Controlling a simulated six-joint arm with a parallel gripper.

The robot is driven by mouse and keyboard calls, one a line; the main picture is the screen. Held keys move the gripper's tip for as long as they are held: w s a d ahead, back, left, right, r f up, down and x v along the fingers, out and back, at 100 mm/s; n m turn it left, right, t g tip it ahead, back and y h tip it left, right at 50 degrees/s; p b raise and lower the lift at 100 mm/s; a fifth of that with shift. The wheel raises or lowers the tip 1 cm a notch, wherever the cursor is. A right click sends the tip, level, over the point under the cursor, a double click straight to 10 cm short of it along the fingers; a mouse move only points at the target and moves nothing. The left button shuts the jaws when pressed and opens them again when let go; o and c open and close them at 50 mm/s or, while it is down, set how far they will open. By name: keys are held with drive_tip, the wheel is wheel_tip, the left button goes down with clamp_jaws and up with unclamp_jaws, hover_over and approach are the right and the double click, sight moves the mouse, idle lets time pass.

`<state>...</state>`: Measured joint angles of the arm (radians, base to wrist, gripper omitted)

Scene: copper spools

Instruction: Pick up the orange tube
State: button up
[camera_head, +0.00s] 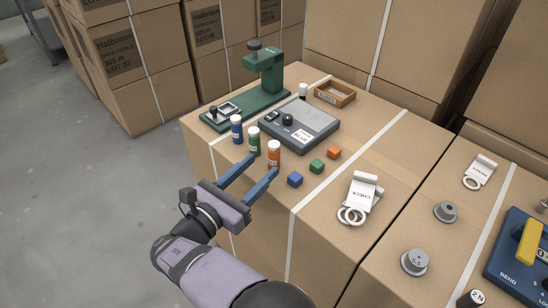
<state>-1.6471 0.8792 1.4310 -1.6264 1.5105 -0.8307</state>
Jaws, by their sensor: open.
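The orange tube (274,155) stands upright near the left front edge of the cardboard box top and has a white cap. My gripper (262,168) is open, with its two blue fingers pointing toward the orange tube and the green tube. The tip of the right finger overlaps the lower part of the orange tube in the picture; I cannot tell whether they touch. The green tube (254,142) stands just left of the orange one, and the blue tube (236,129) stands farther left. Both are upright with white caps.
A grey device (299,125) sits behind the tubes, with a green press (262,84) beyond. Blue (295,180), green (317,166) and orange (334,153) cubes lie to the right. A CHECK tag (362,194) with rings lies nearer. Grey weights (415,262) stand on the right box.

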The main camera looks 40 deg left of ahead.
sight(270, 159)
drive_tip(key=shift+w+a, duration=0.2)
drive_tip(key=shift+w, duration=1.45)
drive_tip(key=shift+w+a, duration=0.2)
drive_tip(key=shift+w, duration=1.45)
drive_tip(key=shift+c, duration=0.3)
clamp_jaws()
